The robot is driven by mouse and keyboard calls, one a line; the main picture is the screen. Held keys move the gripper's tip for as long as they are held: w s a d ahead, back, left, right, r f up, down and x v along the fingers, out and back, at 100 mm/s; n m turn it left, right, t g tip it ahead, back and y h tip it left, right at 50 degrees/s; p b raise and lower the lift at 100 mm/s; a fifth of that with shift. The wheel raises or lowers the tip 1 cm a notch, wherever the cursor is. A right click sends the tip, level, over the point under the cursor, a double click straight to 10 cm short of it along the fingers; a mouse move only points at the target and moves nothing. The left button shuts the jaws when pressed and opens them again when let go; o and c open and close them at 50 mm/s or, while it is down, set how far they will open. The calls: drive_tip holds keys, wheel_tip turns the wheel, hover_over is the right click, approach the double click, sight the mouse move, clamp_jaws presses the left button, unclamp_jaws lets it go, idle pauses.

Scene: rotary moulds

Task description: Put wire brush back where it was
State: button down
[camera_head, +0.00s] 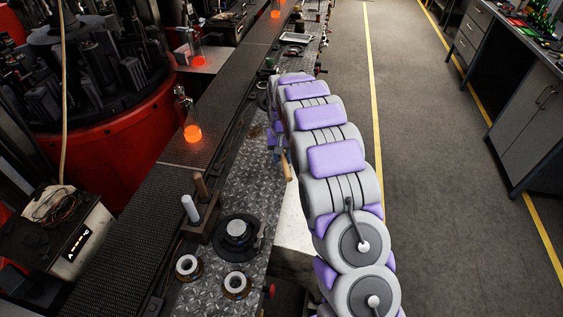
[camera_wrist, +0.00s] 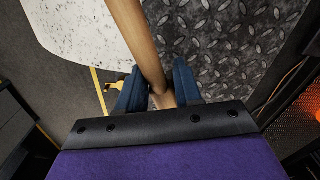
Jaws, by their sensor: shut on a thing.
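The wire brush shows as a tan wooden handle (camera_wrist: 138,40) in the wrist view, running up out of the frame. Its bristle end is not visible there. My gripper (camera_wrist: 160,92) has its two blue fingers on either side of the handle, shut on it. In the head view my gripper (camera_head: 281,150) is mostly hidden by my arm, and a short piece of the wooden handle (camera_head: 286,165) sticks out below it, over the edge of the metal tread-plate bench (camera_head: 250,185). I cannot tell whether the brush touches the bench.
A wooden block with upright rods (camera_head: 200,222), a dark round mould (camera_head: 238,232) and two small ring parts (camera_head: 188,267) stand on the near bench. A conveyor (camera_head: 125,225) carries glowing orange bottles (camera_head: 193,131) to the left. The floor right of my arm is clear.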

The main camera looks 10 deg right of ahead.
sight(282, 161)
drive_tip(key=shift+w, duration=0.6)
wheel_tip(282, 161, down, 4)
drive_tip(key=shift+r+b, duration=0.1)
drive_tip(key=shift+b, duration=0.55)
drive_tip(key=shift+r, duration=0.15)
drive_tip(key=c, duration=0.8)
unclamp_jaws()
drive_tip(key=shift+o, duration=0.2)
wheel_tip(282, 161, up, 12)
drive_tip(key=p, duration=0.2)
drive_tip(key=shift+p, duration=0.4)
